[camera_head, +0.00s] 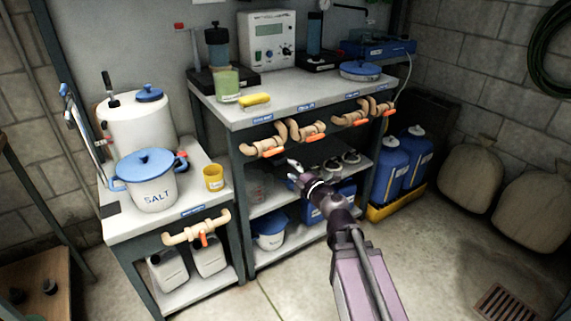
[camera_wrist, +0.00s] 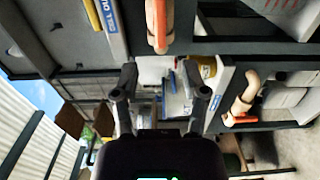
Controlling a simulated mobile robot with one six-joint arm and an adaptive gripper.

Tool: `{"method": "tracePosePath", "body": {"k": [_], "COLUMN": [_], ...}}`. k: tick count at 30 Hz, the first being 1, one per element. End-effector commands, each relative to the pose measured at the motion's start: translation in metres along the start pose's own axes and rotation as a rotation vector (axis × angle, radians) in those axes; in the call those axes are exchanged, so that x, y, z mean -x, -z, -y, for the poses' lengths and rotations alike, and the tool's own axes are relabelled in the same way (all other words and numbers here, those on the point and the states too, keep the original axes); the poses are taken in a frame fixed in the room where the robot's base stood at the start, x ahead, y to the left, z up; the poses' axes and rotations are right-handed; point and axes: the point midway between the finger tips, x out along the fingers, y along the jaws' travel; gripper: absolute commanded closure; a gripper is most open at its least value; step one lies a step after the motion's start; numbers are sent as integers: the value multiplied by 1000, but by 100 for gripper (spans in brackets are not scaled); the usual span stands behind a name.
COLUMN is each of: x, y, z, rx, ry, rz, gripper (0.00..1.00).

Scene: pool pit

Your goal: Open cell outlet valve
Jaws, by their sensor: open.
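Several tan pipe valves with orange handles line the front edge of the main bench, among them a left one (camera_head: 265,147), one beside it (camera_head: 310,131) and a right pair (camera_head: 350,118). Another valve (camera_head: 200,232) sits on the lower bench's front. The blue labels are too small to read in the head view, so I cannot tell which valve is the cell outlet. My gripper (camera_head: 293,169) is open and empty, in front of and below the left valves. In the wrist view my gripper (camera_wrist: 162,82) has spread fingers; an orange handle (camera_wrist: 156,24) lies beyond, apart from them.
The main bench (camera_head: 225,118) bears a meter box and a yellow sponge (camera_head: 255,100). The lower bench holds a salt pot (camera_head: 151,184) and a yellow cup (camera_head: 214,178). Blue canisters (camera_head: 390,165) stand right of the shelves. Floor in front is mostly clear.

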Motion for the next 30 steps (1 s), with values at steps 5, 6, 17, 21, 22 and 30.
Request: {"method": "tracePosePath", "body": {"k": [5,6,17,21,22,30], "x": [13,14,15,15,16,21], "y": [1,1,0,-1,-3,-38], "z": [0,0,0,0,-1,-7], "rx": [0,0,0,-5,-10,-123], "ry": [0,0,0,-3,-5,-49], "rz": [-1,-1,-1,7,14,182], "gripper": [43,43,43,43,43,43]}}
